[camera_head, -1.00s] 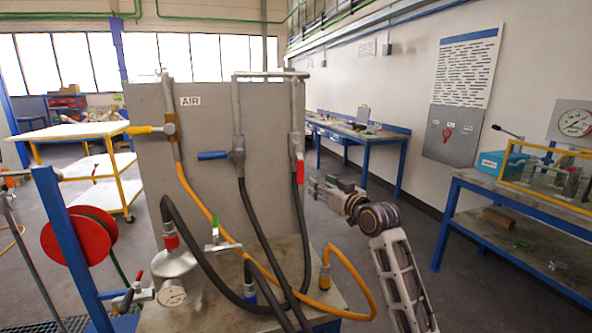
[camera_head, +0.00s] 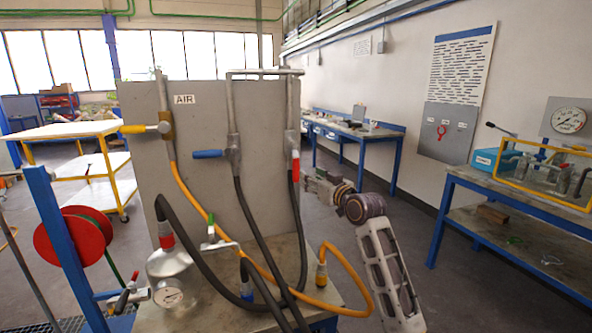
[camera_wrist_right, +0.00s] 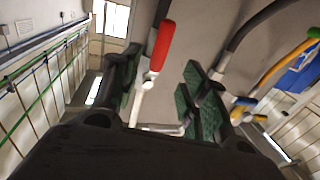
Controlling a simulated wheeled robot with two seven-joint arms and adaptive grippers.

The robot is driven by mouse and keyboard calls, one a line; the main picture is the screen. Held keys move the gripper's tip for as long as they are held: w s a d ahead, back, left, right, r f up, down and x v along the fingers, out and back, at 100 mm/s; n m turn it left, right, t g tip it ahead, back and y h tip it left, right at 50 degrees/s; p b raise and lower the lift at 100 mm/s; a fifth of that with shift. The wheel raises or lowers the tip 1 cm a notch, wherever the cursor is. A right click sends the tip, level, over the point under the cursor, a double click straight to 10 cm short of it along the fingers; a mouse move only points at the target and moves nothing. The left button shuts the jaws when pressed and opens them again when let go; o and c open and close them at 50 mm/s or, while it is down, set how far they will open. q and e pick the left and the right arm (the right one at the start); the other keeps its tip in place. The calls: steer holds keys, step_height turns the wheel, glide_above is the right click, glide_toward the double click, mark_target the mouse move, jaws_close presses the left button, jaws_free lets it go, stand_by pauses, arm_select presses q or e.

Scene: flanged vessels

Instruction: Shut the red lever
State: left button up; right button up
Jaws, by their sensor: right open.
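The red lever (camera_head: 295,169) is on the rightmost pipe of the grey panel and points downward in the head view. It also shows in the right wrist view (camera_wrist_right: 161,46), where its red grip and pale shank lie between my two finger pads. My right gripper (camera_head: 308,182) is just right of the lever in the head view, its tips partly hard to make out. In the right wrist view the gripper (camera_wrist_right: 160,92) is open, with green pads on either side of the lever and a visible gap at the right pad. My left gripper is not in view.
A blue lever (camera_head: 209,154) and a yellow lever (camera_head: 133,129) sit on the other pipes of the panel (camera_head: 265,120). Black hoses and a yellow hose (camera_head: 352,275) hang in front. A blue workbench (camera_head: 515,205) stands at the right, with open floor before it.

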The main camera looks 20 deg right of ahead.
mark_target(298, 169)
steer(key=shift+x, duration=5.4)
steer(key=shift+c, duration=0.2)
jaws_close()
